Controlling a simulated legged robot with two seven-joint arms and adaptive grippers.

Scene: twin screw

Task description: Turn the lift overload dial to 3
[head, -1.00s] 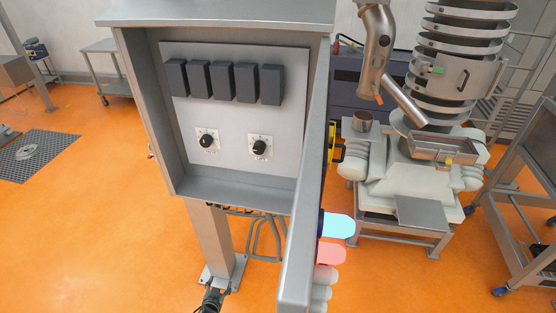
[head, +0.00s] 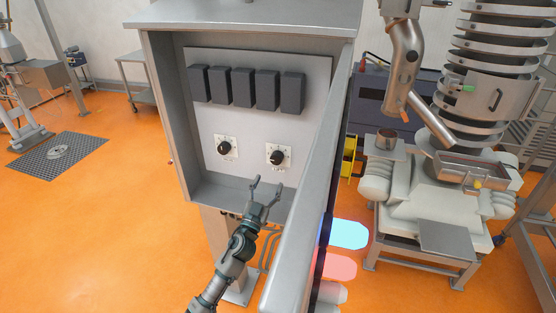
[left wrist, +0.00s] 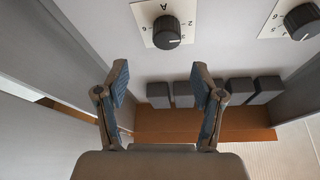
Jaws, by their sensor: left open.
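Two black dials on white scale plates sit on the panel in the open cabinet: a left dial (head: 224,148) and a right dial (head: 277,157). I cannot read in the head view which one is the lift overload dial. My left gripper (head: 267,186) is open and empty, just below the right dial and apart from it. In the left wrist view, which looks inverted, a dial (left wrist: 167,31) with an "A" and numbers on its plate lies beyond my open fingers (left wrist: 161,74). The other dial (left wrist: 301,20) is at the top right corner. My right gripper is out of view.
Several dark rectangular blocks (head: 242,88) line the panel above the dials. The cabinet (head: 166,110) has side walls and a bottom lip. Its open door (head: 312,185) stands close to the right of my left arm.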

